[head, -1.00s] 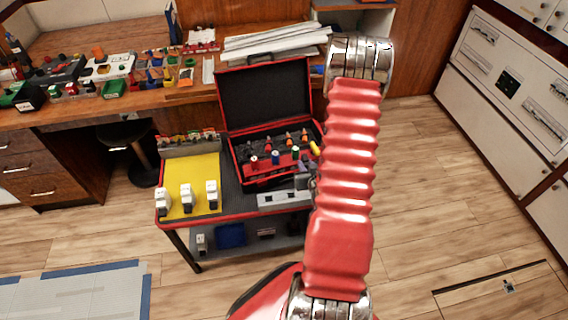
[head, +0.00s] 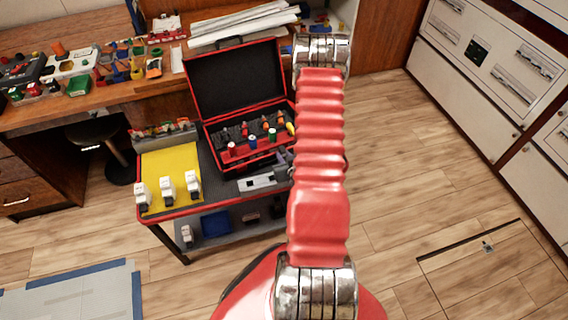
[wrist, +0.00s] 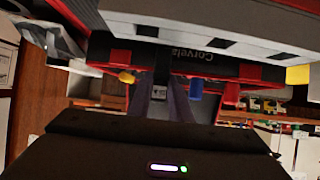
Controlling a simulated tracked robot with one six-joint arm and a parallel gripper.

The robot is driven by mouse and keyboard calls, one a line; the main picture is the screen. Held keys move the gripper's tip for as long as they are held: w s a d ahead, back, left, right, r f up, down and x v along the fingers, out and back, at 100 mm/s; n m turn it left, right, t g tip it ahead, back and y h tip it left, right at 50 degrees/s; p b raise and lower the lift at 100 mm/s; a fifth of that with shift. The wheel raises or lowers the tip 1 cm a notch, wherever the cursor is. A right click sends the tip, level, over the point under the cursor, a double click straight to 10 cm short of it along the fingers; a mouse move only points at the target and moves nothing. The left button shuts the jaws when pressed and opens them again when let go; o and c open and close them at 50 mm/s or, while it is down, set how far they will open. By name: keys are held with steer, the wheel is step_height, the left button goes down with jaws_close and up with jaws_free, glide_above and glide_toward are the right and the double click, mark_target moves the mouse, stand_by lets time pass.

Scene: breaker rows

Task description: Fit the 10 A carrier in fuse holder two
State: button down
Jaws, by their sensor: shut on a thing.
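My gripper (wrist: 165,100) shows in the wrist view as two grey fingers. It is shut on a small dark piece with a pale label (wrist: 158,93), which looks like a fuse carrier; I cannot read its rating. In the head view my gripper is mostly hidden behind my red arm, by the cart's right side. A pale strip with dark square openings (head: 262,183) lies at the cart's front right, close to my gripper. It also shows large at the top of the wrist view (wrist: 200,35). I cannot read any holder numbers.
An open red-and-black case (head: 240,100) with several coloured pieces stands on the cart. Three white blocks stand on a yellow mat (head: 170,165) at left. A cluttered wooden bench (head: 60,115) is behind. White panel cabinets (head: 490,110) stand right; the floor between is clear.

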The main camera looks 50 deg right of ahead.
steer(key=shift+f, duration=2.1)
steer(key=c, duration=1.6)
jaws_free()
steer(key=v, duration=1.2)
steer(key=shift+w, duration=0.1)
